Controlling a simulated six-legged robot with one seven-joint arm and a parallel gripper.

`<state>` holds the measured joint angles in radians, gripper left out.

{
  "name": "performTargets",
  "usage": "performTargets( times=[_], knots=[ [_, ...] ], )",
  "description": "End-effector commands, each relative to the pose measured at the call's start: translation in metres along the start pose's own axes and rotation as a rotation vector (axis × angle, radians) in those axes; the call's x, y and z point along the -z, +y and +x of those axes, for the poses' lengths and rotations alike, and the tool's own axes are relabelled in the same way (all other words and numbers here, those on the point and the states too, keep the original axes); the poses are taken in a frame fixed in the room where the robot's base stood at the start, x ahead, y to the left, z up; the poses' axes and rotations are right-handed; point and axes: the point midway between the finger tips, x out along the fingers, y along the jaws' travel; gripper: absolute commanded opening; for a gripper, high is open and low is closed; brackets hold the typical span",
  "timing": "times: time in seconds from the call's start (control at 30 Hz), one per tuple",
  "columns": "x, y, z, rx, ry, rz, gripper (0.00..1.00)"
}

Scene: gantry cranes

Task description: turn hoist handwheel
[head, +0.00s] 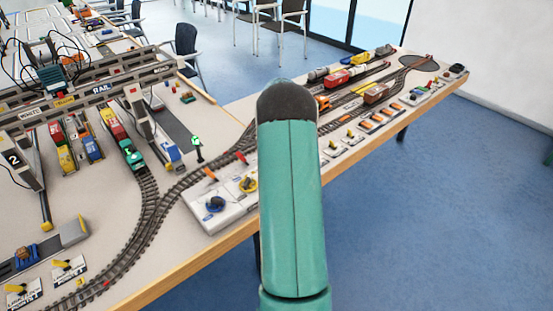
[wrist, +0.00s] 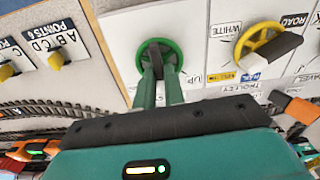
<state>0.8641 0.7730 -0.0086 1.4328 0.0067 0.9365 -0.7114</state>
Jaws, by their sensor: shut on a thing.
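A green handwheel (wrist: 143,47) with a dark bar across it sits on the white control panel in the wrist view. My gripper (wrist: 160,72) reaches it with two green fingers, shut on the wheel at the bar; the exact contact is partly hidden. The letters "UP" are on the panel beside it. In the head view my arm covers the middle of the picture, and I cannot see the green wheel or my fingertips there.
A yellow handwheel (wrist: 262,44) with a black-and-white handle stands close to the right; it also shows in the head view (head: 248,184). A dark knob (head: 216,203) stands on the same panel. Points levers (wrist: 55,60) are to the left. Tracks and the gantry crane (head: 100,85) fill the table.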

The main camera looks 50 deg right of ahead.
Motion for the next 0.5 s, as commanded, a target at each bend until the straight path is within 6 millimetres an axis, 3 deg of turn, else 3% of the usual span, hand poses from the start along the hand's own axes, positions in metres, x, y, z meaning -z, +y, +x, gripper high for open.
performTargets(
  times=[0.5],
  knots=[
    [0.0022, -0.001, 0.0007, 0.0, 0.004, 0.037, 0.0]
  ],
)
